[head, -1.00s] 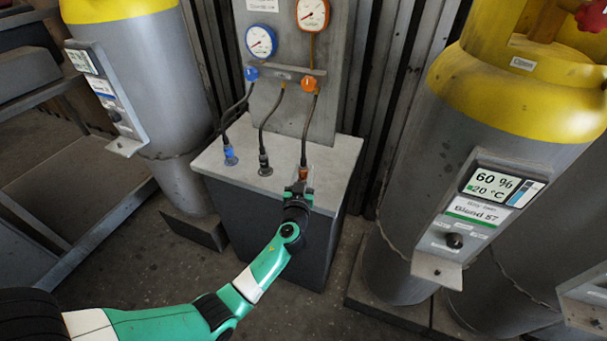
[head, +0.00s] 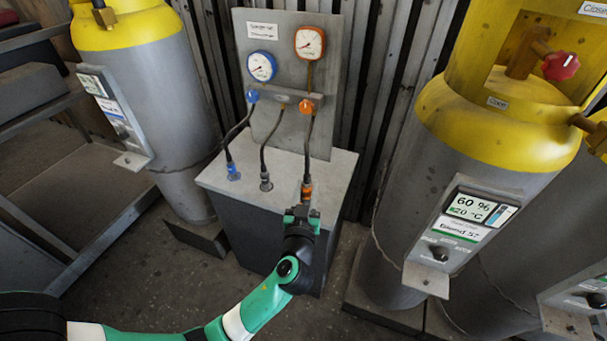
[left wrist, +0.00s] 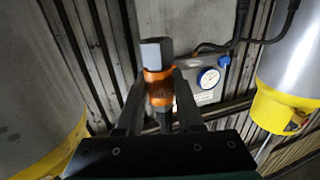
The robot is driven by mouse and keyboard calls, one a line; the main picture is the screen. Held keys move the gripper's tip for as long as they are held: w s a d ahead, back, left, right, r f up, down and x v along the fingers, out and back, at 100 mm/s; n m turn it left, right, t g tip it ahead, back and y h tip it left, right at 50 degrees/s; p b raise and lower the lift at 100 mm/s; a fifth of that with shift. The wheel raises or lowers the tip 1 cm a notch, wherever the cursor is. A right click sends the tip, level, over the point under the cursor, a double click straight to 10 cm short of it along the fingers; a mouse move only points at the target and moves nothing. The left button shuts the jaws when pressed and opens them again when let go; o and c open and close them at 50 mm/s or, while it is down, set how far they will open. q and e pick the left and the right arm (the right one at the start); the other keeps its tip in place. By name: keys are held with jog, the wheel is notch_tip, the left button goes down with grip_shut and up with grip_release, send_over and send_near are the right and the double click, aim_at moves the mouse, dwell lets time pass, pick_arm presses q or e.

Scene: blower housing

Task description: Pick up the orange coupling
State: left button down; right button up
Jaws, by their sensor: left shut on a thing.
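The orange coupling (head: 306,190) hangs at the lower end of the hose from the orange valve, at the front right of the grey cabinet top. My left gripper (head: 303,210) reaches it from the front. In the left wrist view the orange coupling (left wrist: 159,88) sits between the two fingers of my left gripper (left wrist: 159,98), which is shut on it. Its grey end sticks out past the fingers. I cannot tell whether that end clears the cabinet top. My right gripper is not in view.
The cabinet (head: 328,174) carries a blue coupling (head: 233,172) and a dark coupling (head: 266,182) on hoses left of the orange one. A gauge panel (head: 285,65) stands behind. Large yellow-topped cylinders stand at left (head: 150,90) and right (head: 440,170).

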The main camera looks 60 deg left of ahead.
aim_at(310, 189)
pick_arm(q)
jog(key=d+r+p, duration=0.1)
jog(key=p, duration=0.1)
jog(key=s+d+r+p, duration=0.1)
jog(key=p, duration=0.1)
jog(key=shift+d, duration=0.4)
jog(key=shift+d+p, duration=0.15)
jog(key=shift+p, duration=0.35)
jog(key=shift+s+d+f, duration=0.15)
jog(key=shift+d, duration=0.05)
